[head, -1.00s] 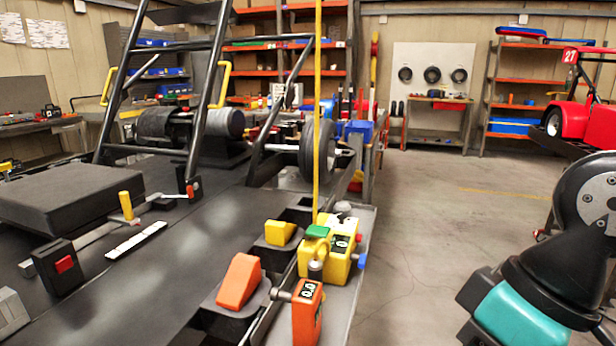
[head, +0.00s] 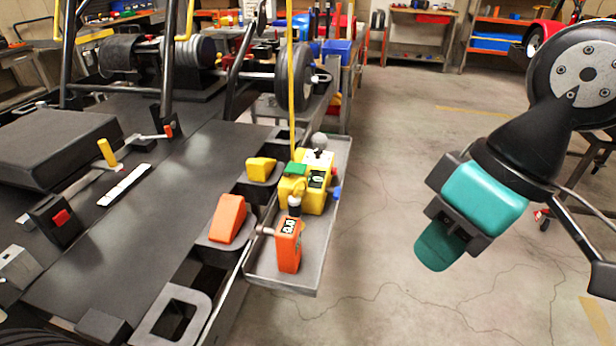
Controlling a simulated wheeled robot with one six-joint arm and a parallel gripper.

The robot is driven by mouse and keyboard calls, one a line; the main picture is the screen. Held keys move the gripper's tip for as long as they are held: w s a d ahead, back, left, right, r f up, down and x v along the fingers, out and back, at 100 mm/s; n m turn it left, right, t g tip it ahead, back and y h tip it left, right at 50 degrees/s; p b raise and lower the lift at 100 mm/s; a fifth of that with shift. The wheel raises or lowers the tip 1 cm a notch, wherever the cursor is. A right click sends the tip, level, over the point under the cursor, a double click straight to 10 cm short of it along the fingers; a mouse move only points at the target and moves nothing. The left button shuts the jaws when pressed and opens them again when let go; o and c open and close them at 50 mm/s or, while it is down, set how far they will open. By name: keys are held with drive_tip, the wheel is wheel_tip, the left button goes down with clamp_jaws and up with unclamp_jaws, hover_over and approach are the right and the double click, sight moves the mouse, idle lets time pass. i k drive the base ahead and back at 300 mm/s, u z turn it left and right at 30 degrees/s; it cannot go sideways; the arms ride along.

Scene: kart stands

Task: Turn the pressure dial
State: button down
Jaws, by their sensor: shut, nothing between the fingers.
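An orange gauge (head: 288,246) with a small display stands on the grey side tray, with a dark and white knob (head: 295,205) at its top. Behind it is a yellow box (head: 315,198) with a small display, a green top piece (head: 295,169), a grey round knob (head: 319,141) and a blue knob (head: 336,193). I cannot tell which knob is the pressure dial. My gripper (head: 436,252) is at the right, shut and empty, over the floor, clear of the tray and both devices.
The grey tray (head: 303,282) runs along the dark kart stand (head: 160,225). Orange (head: 228,220) and yellow (head: 260,169) wedges sit in holders beside it. A thin yellow pole (head: 291,90) rises behind the yellow box. Open floor (head: 390,180) lies between tray and arm.

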sight(317, 151)
drive_tip(key=z, duration=0.15)
drive_tip(key=k, duration=0.45)
drive_tip(key=u, duration=0.85)
drive_tip(key=i, duration=0.95)
drive_tip(key=z, duration=0.15)
